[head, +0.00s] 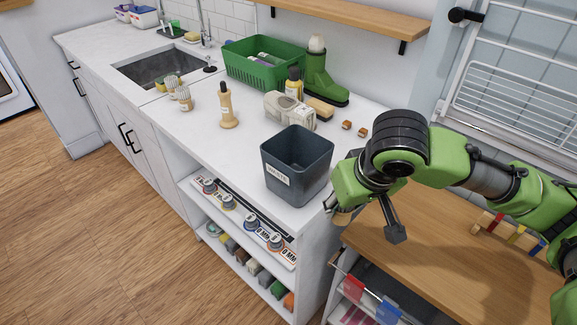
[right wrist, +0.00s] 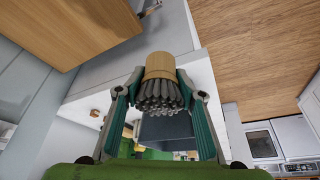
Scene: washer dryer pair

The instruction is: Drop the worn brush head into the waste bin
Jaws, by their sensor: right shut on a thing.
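The worn brush head (right wrist: 160,68) has a round wooden base and dark grey bristles. My right gripper (right wrist: 160,84) is shut on it, with one finger on each side, in the right wrist view. In the head view my right gripper (head: 338,207) is just right of the waste bin, and only a bit of the brush head shows below it. The dark grey, open-topped waste bin (head: 297,165) stands upright on the white counter's front edge with a pale label. The bin (right wrist: 166,130) also shows behind the bristles in the wrist view. My left gripper is not in view.
A lower wooden worktop (head: 440,260) is at right.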

